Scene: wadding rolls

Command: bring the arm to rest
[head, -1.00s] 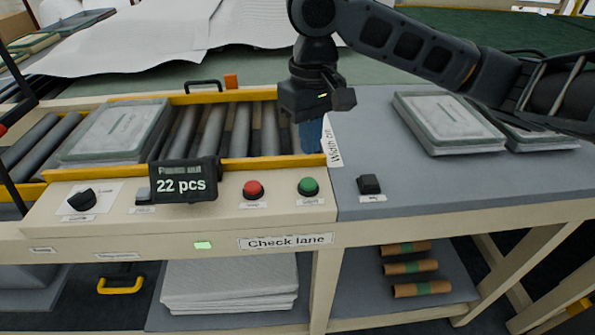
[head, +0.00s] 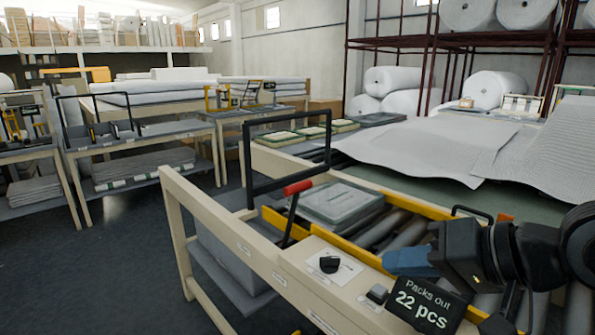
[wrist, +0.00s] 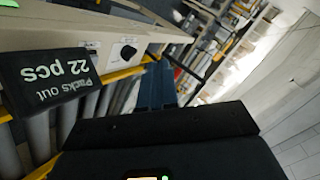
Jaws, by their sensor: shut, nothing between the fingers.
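My gripper (head: 392,262) is at the lower right of the head view, at the end of my dark arm (head: 530,250). Its blue fingers are together with nothing between them, and they point left above the front part of the check lane. In the wrist view the blue fingers (wrist: 154,86) also lie close together, partly hidden by the dark gripper body. The rest of my arm runs out of the head view at the right.
The display reading "22 pcs" (head: 423,304) stands just below my gripper. A black knob (head: 329,264), a red-handled lever (head: 298,188) and a black frame (head: 247,160) are to the left. A packed pad (head: 340,201) lies on the rollers. Open floor (head: 120,265) lies at the left.

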